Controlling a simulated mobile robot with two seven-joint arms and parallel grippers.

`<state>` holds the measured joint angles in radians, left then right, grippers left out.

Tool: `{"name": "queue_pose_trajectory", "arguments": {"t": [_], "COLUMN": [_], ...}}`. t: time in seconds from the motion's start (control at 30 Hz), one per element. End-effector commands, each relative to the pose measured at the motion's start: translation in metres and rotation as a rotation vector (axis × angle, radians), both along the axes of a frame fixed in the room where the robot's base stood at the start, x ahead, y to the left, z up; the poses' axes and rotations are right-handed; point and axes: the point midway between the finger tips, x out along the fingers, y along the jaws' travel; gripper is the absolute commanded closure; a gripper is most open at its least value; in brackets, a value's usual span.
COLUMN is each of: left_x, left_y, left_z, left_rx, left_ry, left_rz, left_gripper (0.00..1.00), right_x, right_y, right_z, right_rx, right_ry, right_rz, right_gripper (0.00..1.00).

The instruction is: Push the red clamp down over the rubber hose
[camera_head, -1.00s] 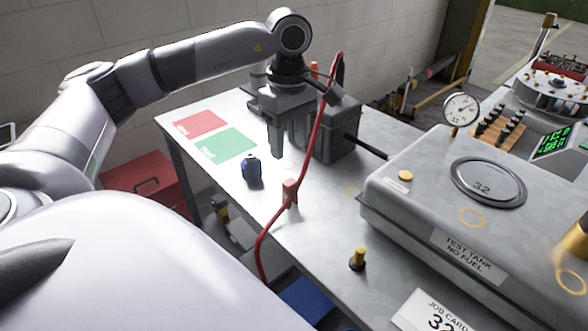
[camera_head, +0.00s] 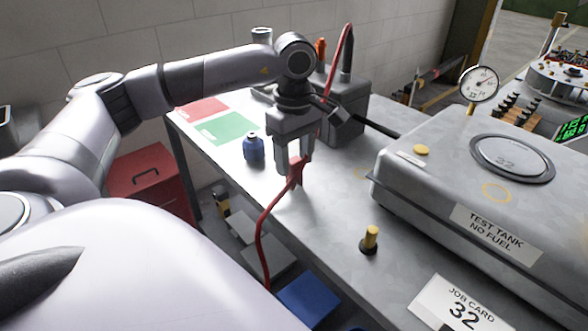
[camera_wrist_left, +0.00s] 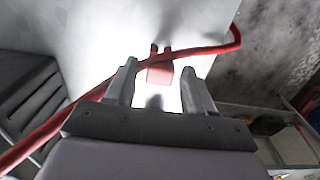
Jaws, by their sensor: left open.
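The small red clamp (camera_head: 296,168) is at the table's near edge, on the red rubber hose (camera_head: 262,225). In the left wrist view the clamp (camera_wrist_left: 160,75) shows as a red block with two short prongs, and the hose (camera_wrist_left: 98,90) crosses it. Whether the clamp is fully seated around the hose I cannot tell. My left gripper (camera_head: 296,163) is open and points down at the clamp. In the wrist view the clamp lies between the two fingers (camera_wrist_left: 160,70), with a gap on each side. My right gripper is not in view.
A blue bottle (camera_head: 253,147) stands left of the gripper near the green mat (camera_head: 224,128). A grey box (camera_head: 345,121) is behind it. The test tank (camera_head: 432,190) is to the right, with a yellow-topped post (camera_head: 370,240) in front. The hose hangs over the table edge.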

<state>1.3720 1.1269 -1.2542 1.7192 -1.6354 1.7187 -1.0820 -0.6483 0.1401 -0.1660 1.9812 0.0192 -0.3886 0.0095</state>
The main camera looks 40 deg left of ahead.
Motion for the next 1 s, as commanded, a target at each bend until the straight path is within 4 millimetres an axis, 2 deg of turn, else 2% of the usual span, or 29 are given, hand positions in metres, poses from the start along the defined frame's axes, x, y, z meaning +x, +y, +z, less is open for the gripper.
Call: {"name": "queue_pose_trajectory", "arguments": {"t": [0.17, 0.2, 0.33, 0.57, 1.0], "left_x": [0.000, 0.000, 0.000, 0.000, 0.000], "left_y": [0.000, 0.000, 0.000, 0.000, 0.000], "left_z": [0.000, 0.000, 0.000, 0.003, 0.038], "left_rx": [0.000, 0.000, 0.000, 0.000, 0.000], "left_ry": [-0.001, -0.001, -0.001, -0.001, -0.001], "left_rz": [0.000, 0.000, 0.000, 0.000, 0.000], "left_gripper": [0.47, 0.50, 0.92, 0.94, 0.94], "right_x": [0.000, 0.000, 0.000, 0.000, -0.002], "right_y": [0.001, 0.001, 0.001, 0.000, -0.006], "right_z": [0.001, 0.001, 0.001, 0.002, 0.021], "right_rx": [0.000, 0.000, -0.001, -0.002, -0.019], "right_ry": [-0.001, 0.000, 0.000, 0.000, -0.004], "right_rz": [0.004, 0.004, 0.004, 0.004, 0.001], "right_gripper": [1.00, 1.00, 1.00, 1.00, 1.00]}}
